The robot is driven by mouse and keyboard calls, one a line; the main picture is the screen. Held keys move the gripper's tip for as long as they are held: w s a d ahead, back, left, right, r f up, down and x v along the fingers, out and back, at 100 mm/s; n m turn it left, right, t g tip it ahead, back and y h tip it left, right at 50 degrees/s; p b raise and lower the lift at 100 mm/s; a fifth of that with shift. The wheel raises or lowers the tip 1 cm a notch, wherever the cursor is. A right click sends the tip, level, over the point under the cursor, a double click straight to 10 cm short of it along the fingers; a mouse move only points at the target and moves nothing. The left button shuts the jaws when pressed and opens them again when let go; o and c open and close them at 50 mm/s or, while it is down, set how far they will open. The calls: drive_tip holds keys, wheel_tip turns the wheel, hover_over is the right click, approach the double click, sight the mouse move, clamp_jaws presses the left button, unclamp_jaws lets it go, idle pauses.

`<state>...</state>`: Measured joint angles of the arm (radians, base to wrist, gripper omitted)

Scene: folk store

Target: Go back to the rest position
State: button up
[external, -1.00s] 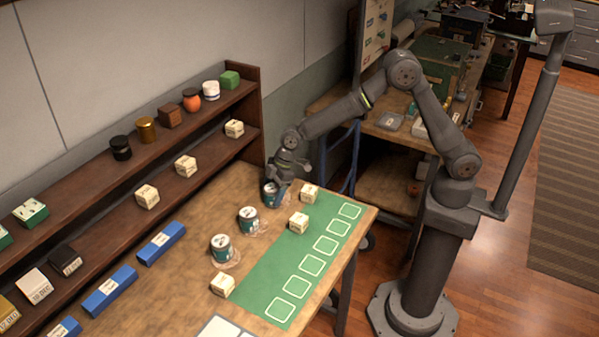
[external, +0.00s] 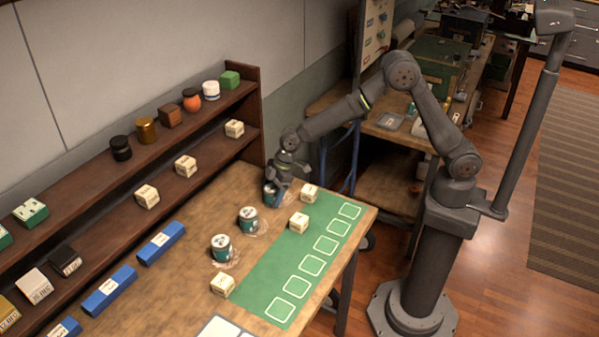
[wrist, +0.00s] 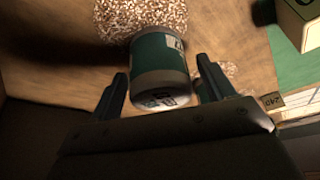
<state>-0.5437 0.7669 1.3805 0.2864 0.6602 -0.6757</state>
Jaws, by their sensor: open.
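My gripper (external: 275,184) is low over the far end of the wooden table, at the farthest of three teal-and-grey cans. In the wrist view the two fingers of my gripper (wrist: 165,88) stand open, one on each side of that can (wrist: 160,60). Gaps show between the fingers and the can. In the external view the gripper mostly hides this can. The other two cans, the middle one (external: 248,220) and the nearest one (external: 221,249), stand in a row on the table, clear of the gripper.
Cream boxes (external: 299,222) stand on and beside the green mat (external: 262,283) with its white outlined squares. A dark two-tier shelf (external: 215,155) with jars and boxes runs along the wall, left of my gripper. Blue boxes (external: 161,244) lie before it. A speckled patch (wrist: 130,15) lies beside the can.

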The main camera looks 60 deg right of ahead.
drive_tip(key=v, duration=1.2)
drive_tip(key=x, duration=1.2)
drive_tip(key=shift+f, duration=0.4)
drive_tip(key=r, duration=0.5)
drive_tip(key=shift+w+d+r, duration=0.1)
drive_tip(key=shift+d+r, duration=0.1)
drive_tip(key=shift+d, duration=0.15)
drive_tip(key=d+r, duration=0.7)
drive_tip(key=d, duration=0.4)
drive_tip(key=shift+n, duration=0.6)
drive_tip(key=a, duration=1.1)
drive_tip(key=shift+s+f, duration=0.25)
drive_tip(key=shift+s, duration=0.05)
drive_tip(key=s+a+n, duration=0.1)
drive_tip(key=s+a, duration=0.4)
drive_tip(key=a, duration=0.5)
drive_tip(key=s+a+f+n+g, duration=0.1)
drive_tip(key=s+a, duration=0.4)
drive_tip(key=a, duration=0.5)
drive_tip(key=s+a+n, duration=0.1)
drive_tip(key=s+a, duration=0.5)
drive_tip(key=a, duration=0.4)
drive_tip(key=shift+a+f+g, duration=0.3)
